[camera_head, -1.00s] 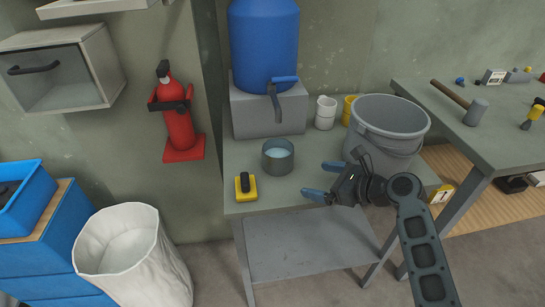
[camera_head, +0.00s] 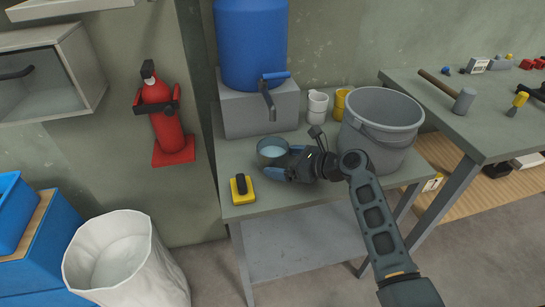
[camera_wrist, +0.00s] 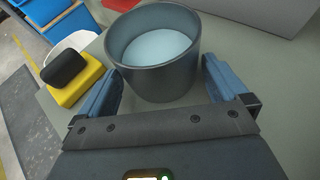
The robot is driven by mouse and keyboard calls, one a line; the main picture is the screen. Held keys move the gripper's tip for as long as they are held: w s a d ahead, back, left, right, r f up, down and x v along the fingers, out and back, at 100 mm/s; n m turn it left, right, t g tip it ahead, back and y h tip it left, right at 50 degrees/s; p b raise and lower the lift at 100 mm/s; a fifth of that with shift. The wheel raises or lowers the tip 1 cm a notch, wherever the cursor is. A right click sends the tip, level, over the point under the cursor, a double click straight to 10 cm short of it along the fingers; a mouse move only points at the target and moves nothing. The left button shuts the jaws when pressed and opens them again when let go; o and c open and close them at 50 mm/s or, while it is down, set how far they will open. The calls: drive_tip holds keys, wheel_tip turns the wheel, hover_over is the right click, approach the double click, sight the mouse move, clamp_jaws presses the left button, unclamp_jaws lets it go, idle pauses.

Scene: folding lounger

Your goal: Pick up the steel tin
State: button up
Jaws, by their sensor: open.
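The steel tin (camera_head: 271,153) is a dark grey open cylinder with pale blue liquid or filling inside. It stands upright on the small grey-green table under the blue barrel. In the wrist view the tin (camera_wrist: 153,80) stands between and just ahead of my two blue fingers. My gripper (camera_head: 285,169) comes in from the right, low over the table, with its fingers at the tin's near right side. In the wrist view my gripper (camera_wrist: 157,97) is open, with a finger on each side of the tin's lower wall. Whether either finger touches it I cannot tell.
A yellow block with a black handle (camera_head: 242,189) sits left of the tin near the table's front edge. A grey bucket (camera_head: 381,125) stands on the right, close to my arm.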

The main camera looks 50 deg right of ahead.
drive_tip(key=shift+w+f, duration=0.2)
drive_tip(key=shift+w, duration=0.3)
drive_tip(key=c, duration=0.9)
drive_tip(key=shift+o, duration=0.2)
drive_tip(key=shift+s+a+r, duration=0.1)
drive_tip(key=shift+r, duration=0.1)
